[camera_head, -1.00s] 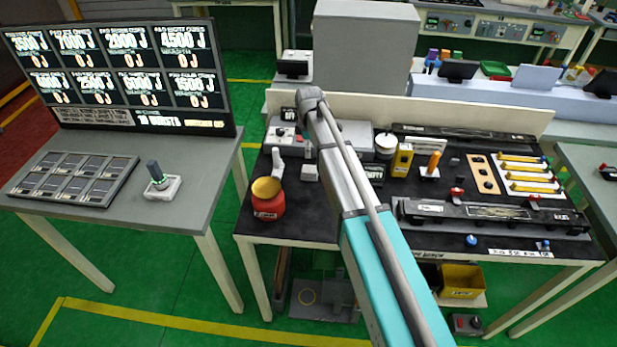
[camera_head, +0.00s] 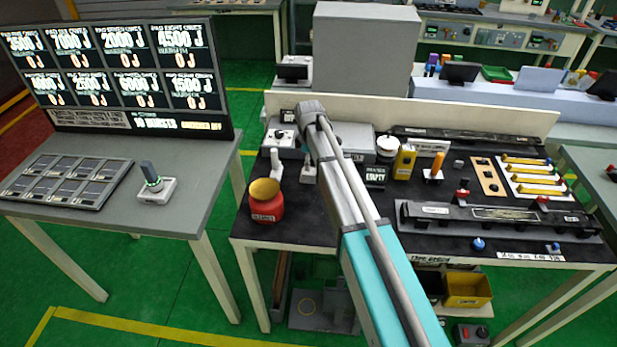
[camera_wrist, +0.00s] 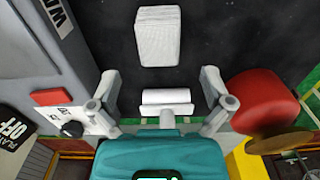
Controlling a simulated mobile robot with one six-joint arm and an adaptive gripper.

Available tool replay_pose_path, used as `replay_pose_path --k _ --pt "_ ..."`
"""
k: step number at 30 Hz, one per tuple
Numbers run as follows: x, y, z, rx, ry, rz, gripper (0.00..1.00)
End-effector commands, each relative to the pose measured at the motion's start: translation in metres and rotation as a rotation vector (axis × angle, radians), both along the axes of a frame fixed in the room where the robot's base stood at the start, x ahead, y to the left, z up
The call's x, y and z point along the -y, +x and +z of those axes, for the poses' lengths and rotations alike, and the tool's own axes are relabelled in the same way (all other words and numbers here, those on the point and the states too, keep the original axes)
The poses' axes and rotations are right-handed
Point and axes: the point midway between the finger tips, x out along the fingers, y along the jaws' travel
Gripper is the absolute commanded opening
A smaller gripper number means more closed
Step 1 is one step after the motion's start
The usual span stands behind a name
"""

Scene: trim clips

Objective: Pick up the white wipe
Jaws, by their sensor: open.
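My gripper (camera_wrist: 162,88) is open in the wrist view, with its two pale fingers wide apart. A small white folded piece (camera_wrist: 165,97), which looks like the white wipe, lies between the fingers on the black worktop. I see clear gaps on both sides of it, so the fingers do not grip it. A white block or stack with fine lines (camera_wrist: 158,36) lies just beyond it; I cannot tell whether it is also wipes. In the head view my arm covers part of the area, and pale shapes by the gripper are too small to sort out.
A red jar (camera_head: 267,204) with a gold top stands close beside the gripper; it also shows in the wrist view (camera_wrist: 262,100). A box with a red button (camera_wrist: 52,97) is close on the other side. Dark rails (camera_head: 490,217) and small parts fill the bench's right.

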Motion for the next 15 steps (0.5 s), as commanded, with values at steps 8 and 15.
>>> replay_pose_path --k 8,15 --pt "0.0 0.0 -0.002 0.0 0.0 0.0 1.0" --pt "0.0 0.0 -0.015 0.0 0.0 0.001 1.0"
